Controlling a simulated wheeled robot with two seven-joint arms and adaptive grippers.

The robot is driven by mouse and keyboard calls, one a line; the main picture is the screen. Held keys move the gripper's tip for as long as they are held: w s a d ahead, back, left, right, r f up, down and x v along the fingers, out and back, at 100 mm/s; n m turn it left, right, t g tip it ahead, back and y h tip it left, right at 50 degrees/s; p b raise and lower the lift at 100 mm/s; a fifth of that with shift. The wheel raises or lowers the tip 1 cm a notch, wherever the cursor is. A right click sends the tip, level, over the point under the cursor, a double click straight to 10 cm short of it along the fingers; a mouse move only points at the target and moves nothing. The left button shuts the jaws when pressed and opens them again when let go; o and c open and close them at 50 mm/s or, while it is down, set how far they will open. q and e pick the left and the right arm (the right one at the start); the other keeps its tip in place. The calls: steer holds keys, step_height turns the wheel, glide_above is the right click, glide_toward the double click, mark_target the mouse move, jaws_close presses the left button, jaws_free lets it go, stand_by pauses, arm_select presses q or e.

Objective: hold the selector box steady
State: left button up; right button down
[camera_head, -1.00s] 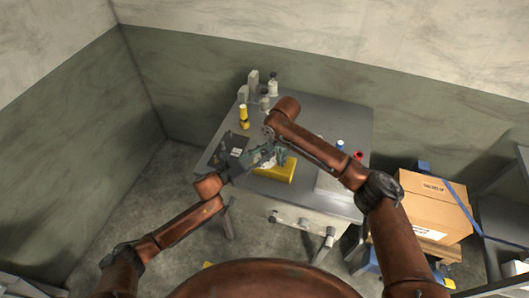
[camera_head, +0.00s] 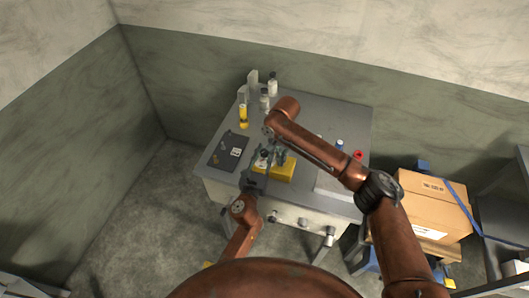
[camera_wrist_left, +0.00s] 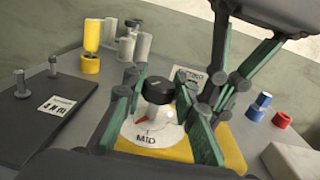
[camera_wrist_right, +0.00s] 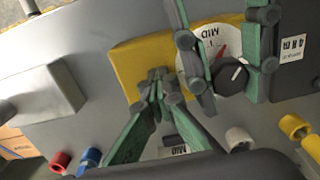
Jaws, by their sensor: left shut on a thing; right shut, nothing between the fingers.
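The selector box is a yellow block (camera_head: 277,173) near the table's front edge. Its white dial (camera_wrist_left: 170,132) is marked MID, and a red pointer lies near that word. The black knob (camera_wrist_left: 158,88) also shows in the right wrist view (camera_wrist_right: 232,76). My left gripper (camera_head: 264,160) comes from the front, its fingers shut on either side of the knob. My right gripper (camera_wrist_right: 158,80) is shut and empty, its tips over the yellow top beside the dial; I cannot tell if they press on it.
A dark panel with a label (camera_head: 226,151) lies left of the box. Yellow (camera_head: 243,116) and grey bottles stand behind. A blue cap (camera_wrist_left: 263,100) and a red cap (camera_wrist_left: 282,121) lie to the right. A cardboard box (camera_head: 432,205) stands right of the table.

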arm_select(q)
steer(key=shift+d, duration=0.1)
stand_by(0.4)
steer(key=o, duration=1.2)
steer(key=shift+f, duration=0.1)
steer(key=shift+s, duration=0.1)
steer(key=v, duration=0.8)
